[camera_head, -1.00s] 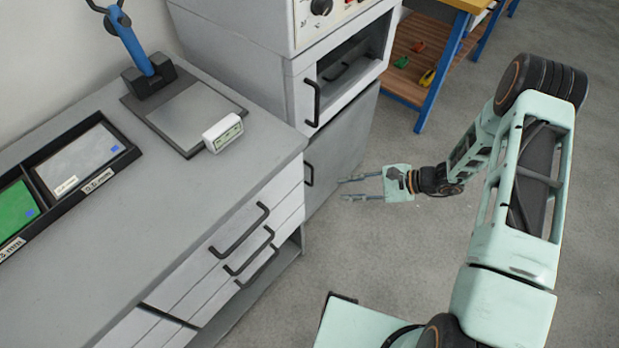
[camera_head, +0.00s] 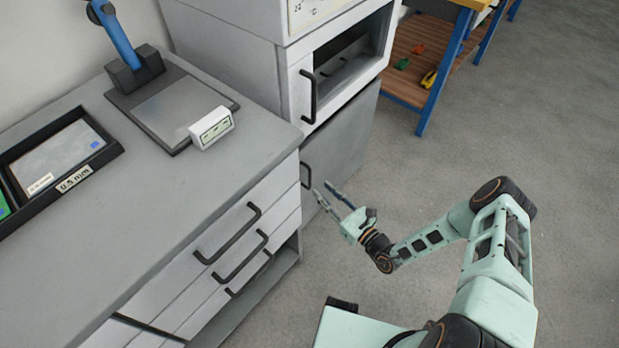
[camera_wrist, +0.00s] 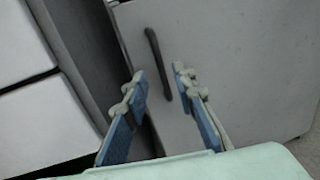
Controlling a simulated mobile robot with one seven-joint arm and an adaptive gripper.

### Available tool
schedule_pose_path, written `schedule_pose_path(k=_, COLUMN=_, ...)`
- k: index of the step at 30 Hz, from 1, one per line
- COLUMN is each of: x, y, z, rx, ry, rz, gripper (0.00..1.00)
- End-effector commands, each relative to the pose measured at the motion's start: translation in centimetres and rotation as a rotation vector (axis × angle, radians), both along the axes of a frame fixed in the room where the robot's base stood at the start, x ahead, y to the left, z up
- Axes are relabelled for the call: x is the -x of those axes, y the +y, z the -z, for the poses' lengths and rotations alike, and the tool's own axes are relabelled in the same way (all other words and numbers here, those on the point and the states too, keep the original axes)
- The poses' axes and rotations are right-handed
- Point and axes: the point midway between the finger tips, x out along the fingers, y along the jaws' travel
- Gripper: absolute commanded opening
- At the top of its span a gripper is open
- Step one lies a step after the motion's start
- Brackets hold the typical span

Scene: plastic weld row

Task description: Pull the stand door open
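The stand door (camera_head: 345,140) is the grey lower panel of the cabinet below the oven-like unit, and it looks shut. Its dark vertical handle (camera_head: 306,175) is at the door's left edge. My gripper (camera_head: 326,192) is open, just in front of and slightly right of the handle. In the wrist view the door (camera_wrist: 225,65) fills the right side. The handle (camera_wrist: 158,62) runs down toward the gap between the two blue-padded fingers of my gripper (camera_wrist: 160,90). Whether the fingers reach around the handle I cannot tell. Nothing is held.
A grey counter (camera_head: 190,215) with drawers and bar handles (camera_head: 240,255) stands left of the stand. A wooden shelf with blue legs (camera_head: 425,70) stands at the back right. The floor (camera_head: 480,130) in front of the door and to its right is clear.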

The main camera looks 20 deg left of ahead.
Motion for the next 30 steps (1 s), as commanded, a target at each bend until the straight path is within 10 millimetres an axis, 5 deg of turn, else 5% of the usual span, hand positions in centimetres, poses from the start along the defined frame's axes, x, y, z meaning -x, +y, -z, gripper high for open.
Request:
schedule_pose_path(k=12, x=-3.8, y=5.8, z=0.1, rx=0.001, ry=-0.002, rz=-0.004, gripper=0.25)
schedule_pose_path(k=24, x=-4.3, y=6.5, z=0.0, rx=0.002, ry=-0.001, rz=-0.003, gripper=0.25)
schedule_pose_path(k=30, x=-4.3, y=6.5, z=0.0, rx=0.002, ry=-0.001, rz=-0.003, gripper=0.04)
